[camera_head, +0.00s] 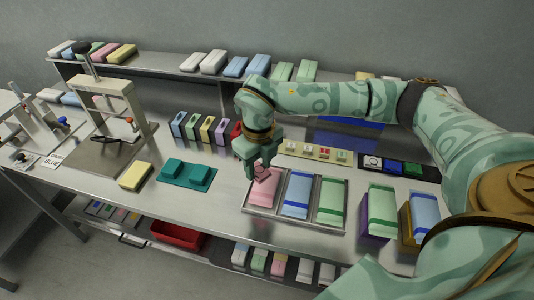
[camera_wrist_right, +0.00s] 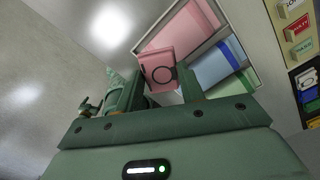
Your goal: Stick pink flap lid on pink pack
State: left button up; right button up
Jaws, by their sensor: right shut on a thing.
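My right gripper (camera_head: 262,165) is shut on the pink flap lid (camera_head: 262,174), a small flat pink piece with a dark ring mark, which also shows between the fingers in the right wrist view (camera_wrist_right: 159,71). The pink pack (camera_head: 264,193) lies in the left compartment of a metal tray (camera_head: 268,215), and its plain pink top shows in the right wrist view (camera_wrist_right: 184,33). The lid is over the far end of the pack in the head view. I cannot tell whether they touch. My left gripper is not in view.
A blue pack (camera_head: 297,195) and a green pack (camera_head: 330,203) fill the tray's other compartments. More packs on stands (camera_head: 381,210) are to the right. A teal fixture (camera_head: 187,173) and a yellow block (camera_head: 135,175) lie left, with bare bench between fixture and tray.

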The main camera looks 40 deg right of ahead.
aim_at(266, 182)
jog(key=d+m, duration=0.1)
jog(key=m, duration=0.2)
jog(key=m+p, duration=0.1)
jog(key=m, duration=0.2)
jog(key=w+d+m, duration=0.1)
jog(key=m, duration=0.2)
jog(key=shift+w+d+f, duration=0.1)
jog(key=shift+d+f, duration=0.2)
jog(key=shift+f, duration=0.05)
jog(key=shift+w+d+f+m+p, duration=0.1)
jog(key=shift+d+f+m+p, duration=0.05)
jog(key=shift+m, duration=0.45)
jog(key=shift+w+d+f+m+p, duration=0.1)
jog(key=shift+d+m+p, duration=0.05)
jog(key=shift+m, duration=0.45)
jog(key=shift+f+b, duration=0.3)
jog(key=shift+f, duration=0.1)
notch_tip(266, 182, down, 5)
jog(key=b, duration=0.4)
jog(key=shift+r, duration=0.15)
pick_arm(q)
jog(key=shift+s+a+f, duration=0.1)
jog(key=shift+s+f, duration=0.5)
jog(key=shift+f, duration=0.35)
pick_arm(e)
jog(key=shift+f, duration=0.35)
